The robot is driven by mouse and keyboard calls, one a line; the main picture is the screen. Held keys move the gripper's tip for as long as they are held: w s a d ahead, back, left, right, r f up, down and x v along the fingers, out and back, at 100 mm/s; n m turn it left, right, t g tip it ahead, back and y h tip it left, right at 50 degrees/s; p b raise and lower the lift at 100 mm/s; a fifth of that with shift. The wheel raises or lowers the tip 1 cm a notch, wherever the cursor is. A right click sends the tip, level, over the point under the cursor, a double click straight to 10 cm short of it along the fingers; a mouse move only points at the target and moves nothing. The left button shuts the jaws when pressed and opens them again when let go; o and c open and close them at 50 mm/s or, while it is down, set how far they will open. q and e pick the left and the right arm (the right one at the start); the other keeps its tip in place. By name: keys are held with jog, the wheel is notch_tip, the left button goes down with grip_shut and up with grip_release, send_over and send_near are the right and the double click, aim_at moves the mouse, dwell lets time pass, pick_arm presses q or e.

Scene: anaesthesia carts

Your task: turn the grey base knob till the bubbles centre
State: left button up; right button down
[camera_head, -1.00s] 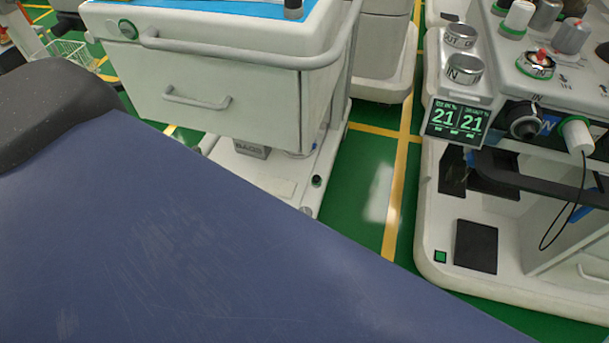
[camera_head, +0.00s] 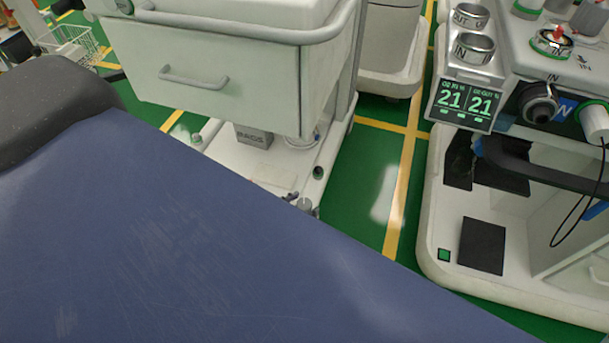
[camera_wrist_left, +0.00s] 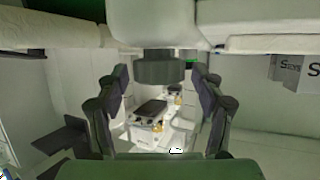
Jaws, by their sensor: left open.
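A small grey knob (camera_head: 305,204) shows at the near corner of the white cart base (camera_head: 260,178), partly hidden by the blue surface. A small round green-and-dark fitting (camera_head: 318,173) sits on the base behind it; I cannot make out a bubble in it. Dark tips of my left gripper (camera_head: 290,197) show just left of the knob. In the left wrist view my left gripper (camera_wrist_left: 162,78) is open, with a finger on either side of a grey cylindrical knob (camera_wrist_left: 165,66). The knob is ahead between the fingertips, with gaps on both sides. My right gripper is not in view.
The cart's drawer (camera_head: 225,85) hangs above the base. A blue padded surface (camera_head: 170,240) fills the near left and hides what lies below. A white machine (camera_head: 445,220) with a 21/21 display (camera_head: 465,103) stands right. Green floor (camera_head: 365,170) lies between them.

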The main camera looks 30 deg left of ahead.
pick_arm(q)
jog(key=shift+w+d+f, duration=0.1)
jog(key=shift+w+f, duration=0.05)
jog(key=shift+w, duration=0.2)
jog(key=c, duration=1.2)
jog(key=shift+o, duration=0.2)
jog(key=shift+d+n+y, duration=0.1)
jog(key=shift+n+y, duration=0.6)
jog(key=shift+y, duration=0.1)
jog(key=shift+n+y, duration=0.8)
jog(key=shift+y, duration=0.1)
